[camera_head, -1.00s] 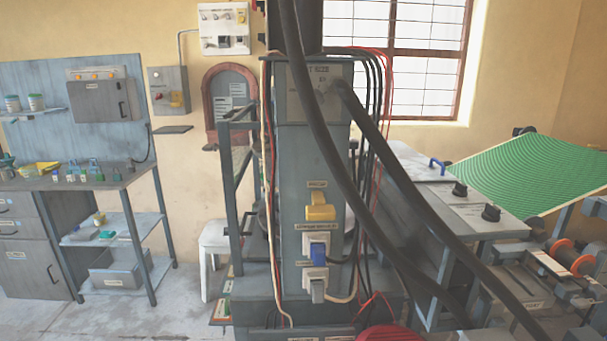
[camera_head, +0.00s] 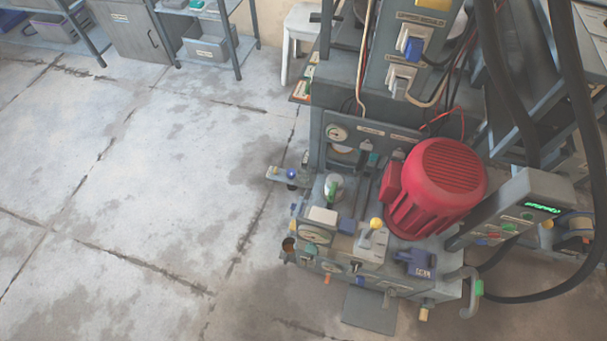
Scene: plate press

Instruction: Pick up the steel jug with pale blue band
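I cannot make out a steel jug with a pale blue band in the head view. A small rounded metallic thing with a green part (camera_head: 333,187) sits on top of the press's base unit, too small to identify surely. My gripper is not in view.
A grey machine base (camera_head: 385,275) with a red motor (camera_head: 437,187), gauges and levers stands right of centre. A control box (camera_head: 535,195) and thick black hoses are at the right. A white stool (camera_head: 300,35) and workbench shelf (camera_head: 210,45) stand behind. The concrete floor (camera_head: 130,190) at left is clear.

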